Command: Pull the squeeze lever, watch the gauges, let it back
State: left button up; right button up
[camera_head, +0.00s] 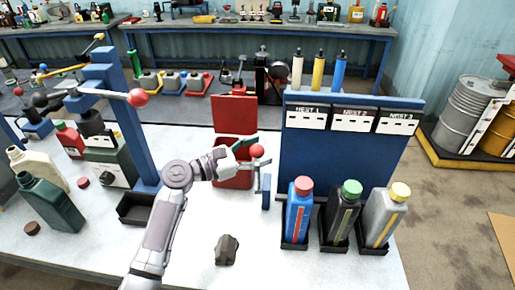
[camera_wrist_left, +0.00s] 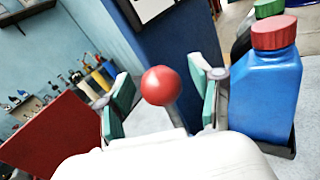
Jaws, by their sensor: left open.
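A lever with a red ball knob (camera_head: 257,150) stands at the left edge of the blue nest panel (camera_head: 345,170). My left gripper (camera_head: 250,146) is open at this knob. In the left wrist view the red knob (camera_wrist_left: 161,86) sits between the two green-padded fingers (camera_wrist_left: 158,100), with gaps visible on both sides. White gauge plates (camera_head: 306,116) marked NEST 1, NEST 2 and NEST 3 are on the panel; their readings are too small to tell. Blue (camera_head: 298,215), dark green-capped (camera_head: 342,215) and grey yellow-capped (camera_head: 385,218) bottles stand upright below them.
A red open-lidded box (camera_head: 235,112) stands behind my gripper. A blue post (camera_head: 130,120) with another red-knobbed lever (camera_head: 137,97) is at left. A dark lump (camera_head: 227,250) lies on the white table. The blue bottle (camera_wrist_left: 265,95) is close right of my fingers in the wrist view.

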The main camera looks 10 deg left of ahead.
pick_arm(q)
grip_shut()
pick_arm(e)
jog(key=shift+a, duration=0.55)
pick_arm(q)
jog(key=shift+s+f+b, duration=0.3)
jog(key=shift+s+b, duration=0.1)
jog(key=shift+b, duration=0.1)
jog(key=s+f+m+h+b, duration=0.4)
jog(key=s+m+b, duration=0.3)
jog(key=b, duration=0.8)
jog(key=s+f, duration=0.1)
jog(key=s, duration=0.2)
pick_arm(e)
notch_tip(320, 180, down, 16)
jog(key=shift+d+f, duration=0.25)
jog(key=shift+a, duration=0.1)
